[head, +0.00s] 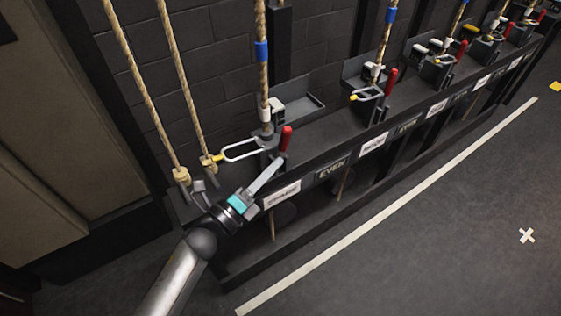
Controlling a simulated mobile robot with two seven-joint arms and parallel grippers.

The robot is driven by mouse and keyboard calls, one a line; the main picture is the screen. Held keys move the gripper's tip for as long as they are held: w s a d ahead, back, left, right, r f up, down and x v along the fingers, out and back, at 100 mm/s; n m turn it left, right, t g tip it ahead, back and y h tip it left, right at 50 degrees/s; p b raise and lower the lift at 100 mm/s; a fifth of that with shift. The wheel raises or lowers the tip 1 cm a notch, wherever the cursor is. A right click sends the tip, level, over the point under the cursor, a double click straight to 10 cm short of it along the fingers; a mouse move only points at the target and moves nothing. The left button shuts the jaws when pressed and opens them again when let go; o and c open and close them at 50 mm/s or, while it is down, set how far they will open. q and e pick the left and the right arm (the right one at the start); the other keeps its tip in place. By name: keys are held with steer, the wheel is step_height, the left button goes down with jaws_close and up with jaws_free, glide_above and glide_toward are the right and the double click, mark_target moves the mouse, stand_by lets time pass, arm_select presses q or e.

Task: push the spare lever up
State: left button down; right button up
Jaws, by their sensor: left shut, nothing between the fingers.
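A white wire ring with a yellow tip (240,150) is beside this lever, near the rope. My left gripper (279,161) comes in from below, with a teal band at its wrist. Its pale fingers are shut and empty, with the tips just below the red handle; I cannot tell whether they touch. My right gripper is out of view.
More rope locks with red handles (391,82) run along the black rail toward the upper right. Ropes (262,85) rise by the dark block wall. The grey floor (430,240) at right is open.

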arm_select(q)
steer(key=a+r+v, duration=0.1)
steer(key=v, duration=0.6)
steer(key=shift+a+f, duration=0.15)
steer(key=shift+f, duration=0.3)
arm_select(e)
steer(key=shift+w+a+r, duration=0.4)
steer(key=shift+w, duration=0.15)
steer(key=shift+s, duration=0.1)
